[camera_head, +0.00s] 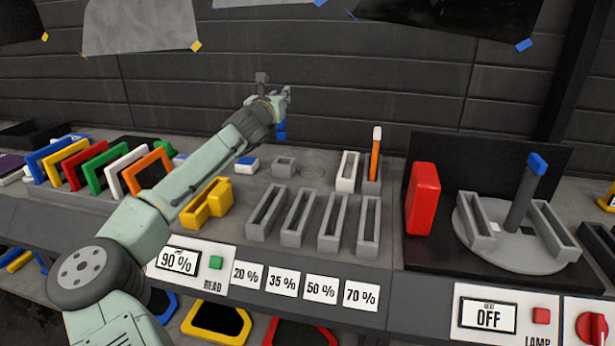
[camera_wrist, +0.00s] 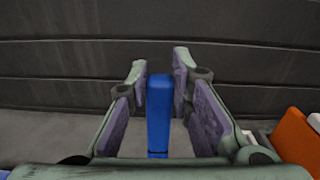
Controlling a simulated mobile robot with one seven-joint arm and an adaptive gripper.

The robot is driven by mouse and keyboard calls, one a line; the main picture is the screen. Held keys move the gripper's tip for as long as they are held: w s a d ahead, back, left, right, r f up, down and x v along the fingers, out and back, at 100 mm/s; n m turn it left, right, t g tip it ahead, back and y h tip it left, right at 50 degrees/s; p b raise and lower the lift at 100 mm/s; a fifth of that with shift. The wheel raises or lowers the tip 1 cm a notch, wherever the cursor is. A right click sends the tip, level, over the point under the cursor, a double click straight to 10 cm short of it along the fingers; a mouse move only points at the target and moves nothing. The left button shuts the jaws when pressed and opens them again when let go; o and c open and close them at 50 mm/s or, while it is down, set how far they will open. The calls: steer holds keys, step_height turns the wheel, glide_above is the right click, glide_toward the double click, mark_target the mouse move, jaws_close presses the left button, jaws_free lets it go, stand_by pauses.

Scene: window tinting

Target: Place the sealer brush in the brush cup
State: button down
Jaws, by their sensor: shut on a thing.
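My gripper (camera_head: 275,98) is raised above the back of the bench, near the dark wall. It is shut on a blue upright bar, which I take to be the sealer brush (camera_wrist: 158,112). The brush stands between the two fingers in the wrist view, and its blue lower part (camera_head: 281,131) shows below the gripper in the head view. Its tip is not clearly visible. A small square grey cup (camera_head: 284,167), possibly the brush cup, sits on the bench below and apart from the brush. A narrow grey holder (camera_head: 371,186) farther right contains an orange tool with a white top.
Several long grey trays (camera_head: 300,216) stand in front of the cup. A yellow holder (camera_head: 206,203) and coloured frames (camera_head: 100,168) are to the left. A white block (camera_head: 347,172), red block (camera_head: 422,198) and round stand (camera_head: 515,250) are to the right.

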mark_target(282, 133)
steer(key=shift+s+d+f, duration=0.1)
steer(key=shift+s+f, duration=0.05)
steer(key=shift+f, duration=0.05)
steer(key=shift+h, duration=0.3)
step_height(282, 133, down, 10)
steer(key=shift+d+r+p, duration=0.1)
steer(key=shift+p, duration=0.65)
steer(key=shift+f, duration=0.2)
steer(key=c, duration=1.4)
jaws_free()
steer(key=shift+c, duration=0.2)
steer(key=shift+r, duration=0.1)
